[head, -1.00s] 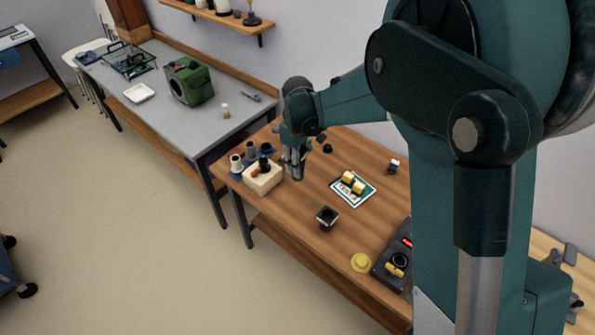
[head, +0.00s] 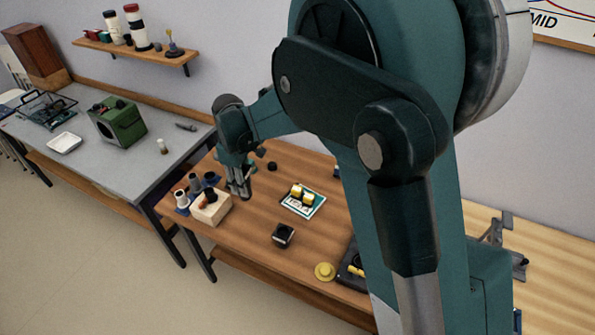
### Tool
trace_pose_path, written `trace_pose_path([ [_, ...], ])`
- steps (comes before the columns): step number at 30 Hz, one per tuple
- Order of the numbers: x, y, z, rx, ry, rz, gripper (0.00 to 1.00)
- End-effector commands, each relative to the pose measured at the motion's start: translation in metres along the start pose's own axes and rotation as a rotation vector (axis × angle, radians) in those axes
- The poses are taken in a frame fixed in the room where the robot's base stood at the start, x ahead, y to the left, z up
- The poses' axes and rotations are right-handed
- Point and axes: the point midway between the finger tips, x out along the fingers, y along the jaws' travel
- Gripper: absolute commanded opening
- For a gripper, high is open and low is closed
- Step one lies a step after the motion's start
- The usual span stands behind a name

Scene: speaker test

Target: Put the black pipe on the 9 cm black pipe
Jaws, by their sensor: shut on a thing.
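My gripper (head: 240,190) points down over the wooden table, just right of the cream block. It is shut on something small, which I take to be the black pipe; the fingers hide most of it. Behind the cream block (head: 211,212) stand several pipes on a blue base: a whitish one (head: 181,198), a dark grey one (head: 195,183) and a black one (head: 210,179). I cannot tell which is 9 cm. A dark piece with an orange part (head: 209,196) is on the block. My gripper appears apart from the standing pipes.
A short black cylinder (head: 272,166) lies behind my gripper. A mat (head: 312,211) with yellow pieces, a dark square cup (head: 284,235) and a yellow disc (head: 325,271) are to the right. The grey bench (head: 95,160) stands left. Bare wood lies in the middle.

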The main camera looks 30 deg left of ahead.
Motion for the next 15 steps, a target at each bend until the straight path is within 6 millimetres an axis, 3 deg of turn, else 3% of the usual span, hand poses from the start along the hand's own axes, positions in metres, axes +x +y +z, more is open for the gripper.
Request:
trace_pose_path([
  [8,-0.001,0.002,0.002,0.001,0.000,0.000,0.16],
  [15,-0.005,0.019,0.018,0.006,0.000,0.000,0.16],
])
